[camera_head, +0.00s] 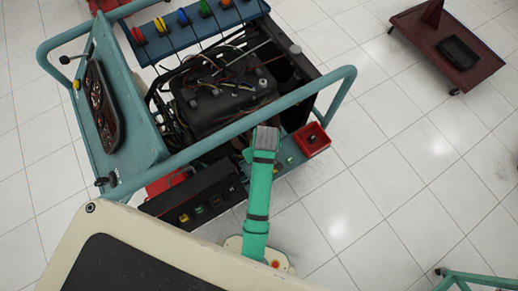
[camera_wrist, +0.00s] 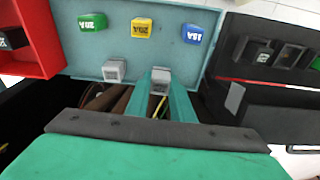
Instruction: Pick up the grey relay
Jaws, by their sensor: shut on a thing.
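The grey relay (camera_wrist: 160,76) shows in the wrist view, at the near edge of the teal panel. My gripper (camera_wrist: 161,90) is shut on it, with a teal finger on each side. I cannot tell whether the relay still touches the panel. A second grey block (camera_wrist: 114,71) sits on the panel just left of it. In the head view my green arm reaches over the frame and hides the held relay.
Green (camera_wrist: 93,22), yellow (camera_wrist: 142,28) and blue (camera_wrist: 192,34) fuses stand on the teal panel (camera_wrist: 222,12). A red tray (camera_head: 318,132) holds a black piece. Black relays (camera_wrist: 258,50) sit at right. The engine (camera_head: 225,100) and tubular rail (camera_head: 330,100) are close by.

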